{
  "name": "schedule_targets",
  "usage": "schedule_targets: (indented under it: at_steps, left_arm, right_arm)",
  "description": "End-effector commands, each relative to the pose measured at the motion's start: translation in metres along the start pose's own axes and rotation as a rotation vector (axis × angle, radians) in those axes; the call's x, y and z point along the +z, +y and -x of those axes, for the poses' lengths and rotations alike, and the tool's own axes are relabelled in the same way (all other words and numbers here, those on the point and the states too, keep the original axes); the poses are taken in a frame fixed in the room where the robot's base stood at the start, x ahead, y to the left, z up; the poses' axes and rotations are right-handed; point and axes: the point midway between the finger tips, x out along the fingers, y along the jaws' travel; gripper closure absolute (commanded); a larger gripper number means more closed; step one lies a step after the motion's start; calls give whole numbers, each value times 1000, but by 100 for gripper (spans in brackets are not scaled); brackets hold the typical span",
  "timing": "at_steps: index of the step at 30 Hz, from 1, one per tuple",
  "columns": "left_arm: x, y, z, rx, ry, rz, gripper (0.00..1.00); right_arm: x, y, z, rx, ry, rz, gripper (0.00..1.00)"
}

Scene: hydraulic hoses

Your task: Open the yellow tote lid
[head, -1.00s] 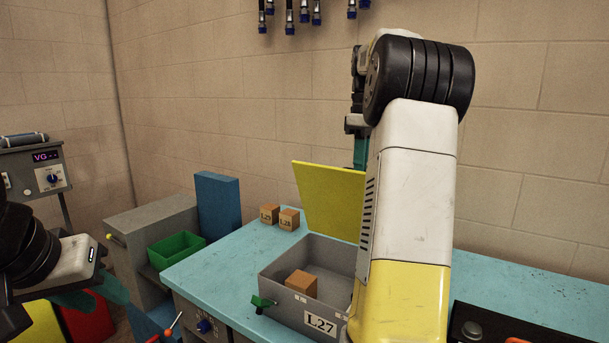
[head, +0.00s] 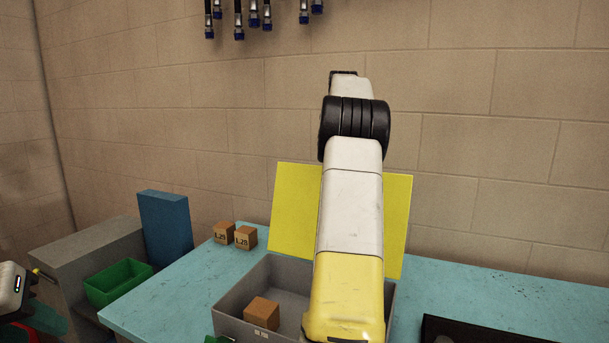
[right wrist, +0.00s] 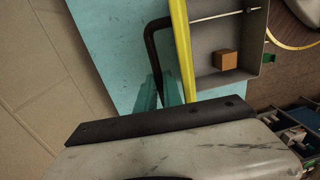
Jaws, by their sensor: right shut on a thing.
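The grey tote (head: 236,303) stands on the blue bench with its yellow lid (head: 293,213) raised about upright at its back edge. A brown block (head: 262,312) is inside the tote. In the right wrist view the lid (right wrist: 182,45) shows nearly edge-on, with a black handle (right wrist: 150,45) on its outer side. My right gripper (right wrist: 158,92) has its teal fingers closed around this handle; in the head view my arm and the lid hide it. My left gripper (head: 44,318) is at the lower left edge, away from the tote, its fingers only partly visible.
Two labelled brown blocks (head: 234,236) sit on the blue bench (head: 180,282) left of the tote. A blue panel (head: 164,228) and a green bin (head: 118,282) are further left. A dark case (head: 470,332) lies right of the tote. Hoses (head: 253,15) hang on the wall.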

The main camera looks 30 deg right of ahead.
Motion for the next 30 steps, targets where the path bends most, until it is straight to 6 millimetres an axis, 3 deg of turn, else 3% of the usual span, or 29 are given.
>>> schedule_targets:
  at_steps: [3, 14, 15, 18, 30]
  left_arm:
    - [0, 0, 0, 0, 0, 0, 64]
    - [0, 0, 0, 0, 0, 0, 64]
    - [0, 0, 0, 0, 0, 0, 64]
    - [0, 0, 0, 0, 0, 0, 64]
    - [0, 0, 0, 0, 0, 0, 64]
  right_arm:
    - [0, 8, -1, 19, 4, -3, 100]
    - [1, 10, -1, 21, 2, -5, 100]
    - [1, 10, -1, 22, 2, -5, 84]
    - [1, 9, -1, 20, 1, -5, 68]
    - [0, 7, 1, 16, 3, -2, 68]
